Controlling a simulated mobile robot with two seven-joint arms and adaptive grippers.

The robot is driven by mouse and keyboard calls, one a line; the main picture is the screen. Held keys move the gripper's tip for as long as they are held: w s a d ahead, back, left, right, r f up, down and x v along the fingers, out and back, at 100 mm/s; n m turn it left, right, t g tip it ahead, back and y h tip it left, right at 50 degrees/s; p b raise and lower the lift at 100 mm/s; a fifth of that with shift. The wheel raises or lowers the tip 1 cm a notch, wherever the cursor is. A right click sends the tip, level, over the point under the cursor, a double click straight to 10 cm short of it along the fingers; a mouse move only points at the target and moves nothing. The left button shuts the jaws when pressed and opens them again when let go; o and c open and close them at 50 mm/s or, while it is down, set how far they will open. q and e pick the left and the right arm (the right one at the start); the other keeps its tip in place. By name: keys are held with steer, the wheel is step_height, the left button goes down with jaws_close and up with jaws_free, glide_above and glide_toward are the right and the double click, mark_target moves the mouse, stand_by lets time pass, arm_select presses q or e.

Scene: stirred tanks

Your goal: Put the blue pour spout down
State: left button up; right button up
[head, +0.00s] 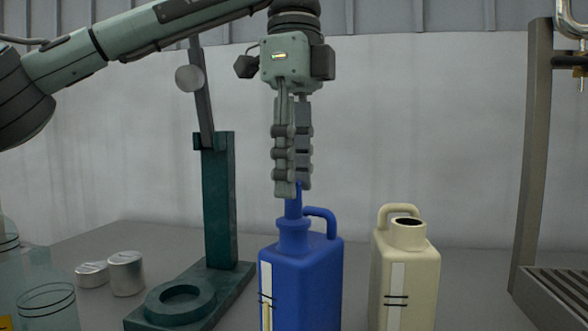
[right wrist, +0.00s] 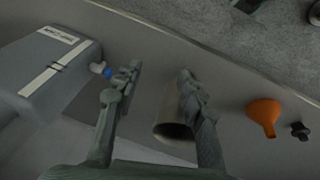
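The blue pour spout (head: 293,208) shows as a narrow blue stem at the mouth of the blue jug (head: 301,285). Its upper part is mostly hidden by my left gripper (head: 295,188), which points straight down from above and is shut on it. The spout's lower end meets the jug's neck in the head view; I cannot tell how firmly it sits there. The jug stands upright with its handle to the right. My right gripper (right wrist: 155,78) is open, with nothing seen gripped between its fingers.
A cream jug (head: 405,280) with an open mouth stands right of the blue one. A green stand (head: 219,200) and metal weights (head: 126,273) are to the left, with clear vessels (head: 48,305). The right wrist view shows a grey box (right wrist: 50,70) and an orange funnel (right wrist: 265,115).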

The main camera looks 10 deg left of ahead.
steer(key=shift+d+f, duration=0.1)
arm_select(q)
steer(key=shift+r, duration=0.2)
step_height(320, 180, up, 13)
steer(key=p, duration=0.4)
steer(key=shift+p, duration=0.4)
arm_select(e)
steer(key=s+f+g, duration=0.1)
steer(key=s+f, duration=0.3)
steer(key=f, duration=0.8)
steer(key=shift+d+f, duration=0.2)
steer(key=shift+f, duration=0.1)
arm_select(q)
steer(key=shift+f, duration=0.15)
